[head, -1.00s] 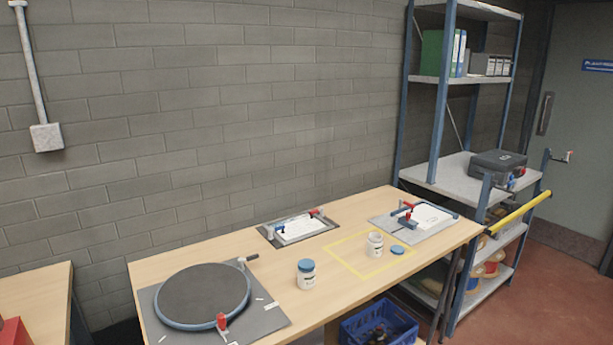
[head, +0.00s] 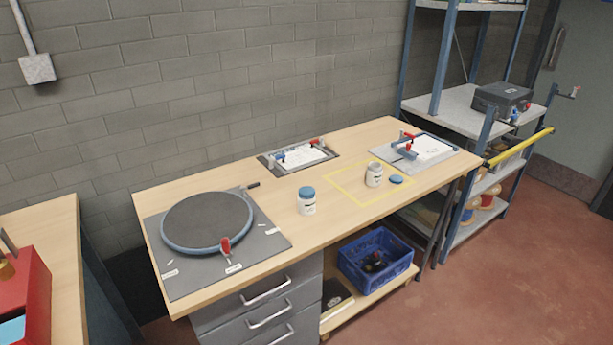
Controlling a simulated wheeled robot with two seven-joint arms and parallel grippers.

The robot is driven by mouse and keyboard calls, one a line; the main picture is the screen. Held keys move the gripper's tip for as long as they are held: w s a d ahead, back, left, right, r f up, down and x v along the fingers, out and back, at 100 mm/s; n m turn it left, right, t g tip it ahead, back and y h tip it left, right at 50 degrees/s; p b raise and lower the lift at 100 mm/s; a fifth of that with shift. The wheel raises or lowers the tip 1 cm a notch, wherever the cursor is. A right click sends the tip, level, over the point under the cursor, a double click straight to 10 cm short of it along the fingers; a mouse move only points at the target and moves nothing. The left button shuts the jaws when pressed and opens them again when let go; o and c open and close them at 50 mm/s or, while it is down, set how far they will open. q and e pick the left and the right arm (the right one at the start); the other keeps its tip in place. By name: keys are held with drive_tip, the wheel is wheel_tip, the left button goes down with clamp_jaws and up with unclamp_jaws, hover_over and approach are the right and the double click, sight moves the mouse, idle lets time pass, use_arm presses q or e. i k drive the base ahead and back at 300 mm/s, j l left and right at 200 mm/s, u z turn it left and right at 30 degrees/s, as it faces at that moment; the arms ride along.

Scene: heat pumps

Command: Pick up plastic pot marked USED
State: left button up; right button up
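Two white plastic pots stand upright on the wooden bench (head: 345,222) in the head view. One pot with a blue lid on (head: 307,203) stands near the middle of the bench, outside the yellow outline. The other pot, open-topped (head: 374,175), stands inside the yellow taped rectangle (head: 350,203). A loose blue lid (head: 396,180) lies flat beside it on the right. Both pots carry dark print on their labels, too small to read, so I cannot tell which is marked USED. Neither of my grippers shows in the view.
A round turntable (head: 207,222) on a grey plate fills the bench's left end. A blue crate (head: 376,258) sits on the shelf below. Red floor is free in front at right.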

sight(305, 206)
drive_tip(key=i+l+u, duration=0.3)
drive_tip(key=i+l, duration=0.15)
drive_tip(key=i+l+u, duration=0.2)
drive_tip(key=l, duration=0.2)
drive_tip(key=i+l+u, duration=0.15)
drive_tip(key=l, duration=0.2)
drive_tip(key=i+l+u, duration=0.15)
drive_tip(key=l, duration=0.2)
drive_tip(key=i+l+u, duration=0.15)
drive_tip(key=l, duration=0.2)
drive_tip(key=i+l+u, duration=0.2)
drive_tip(key=l, duration=0.2)
drive_tip(key=k, duration=0.1)
